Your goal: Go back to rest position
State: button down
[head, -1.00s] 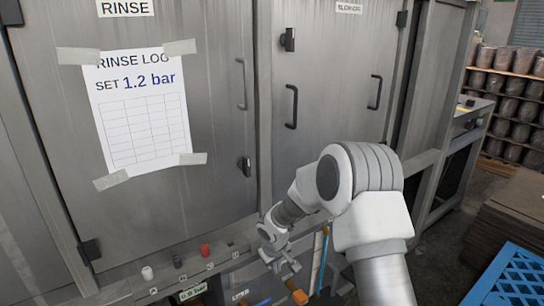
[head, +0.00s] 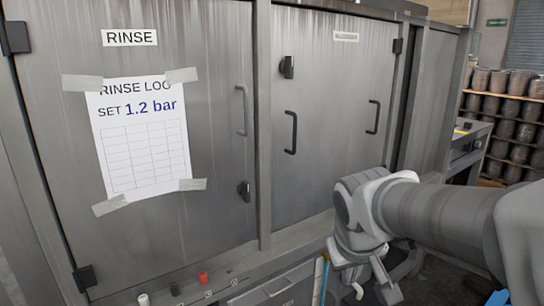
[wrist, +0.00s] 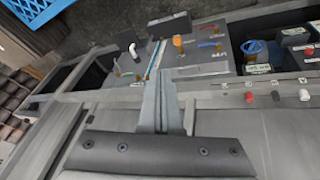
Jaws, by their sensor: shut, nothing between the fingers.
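My gripper (head: 372,288) hangs at the lower right of the head view, in front of the machine's lower edge. It is apart from the doors. In the wrist view its two fingers (wrist: 164,82) lie together at the middle, shut with nothing between them. My arm reaches in from the right edge of the head view and bends down at the wrist.
The grey machine has a rinse door (head: 215,110) with a taped log sheet (head: 140,150) and a second door (head: 330,125). Several knobs, including a red one (head: 203,278), line the ledge below. Shelves (head: 505,125) stand at right.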

jog(key=s+r+m+t+y, duration=0.1)
jog(key=s+r+m, duration=0.1)
jog(key=s, duration=1)
notch_tip(320, 180, up, 18)
jog(key=p, duration=1.8)
jog(key=shift+d+f, duration=0.15)
jog(key=shift+f, duration=0.05)
jog(key=shift+s, duration=0.1)
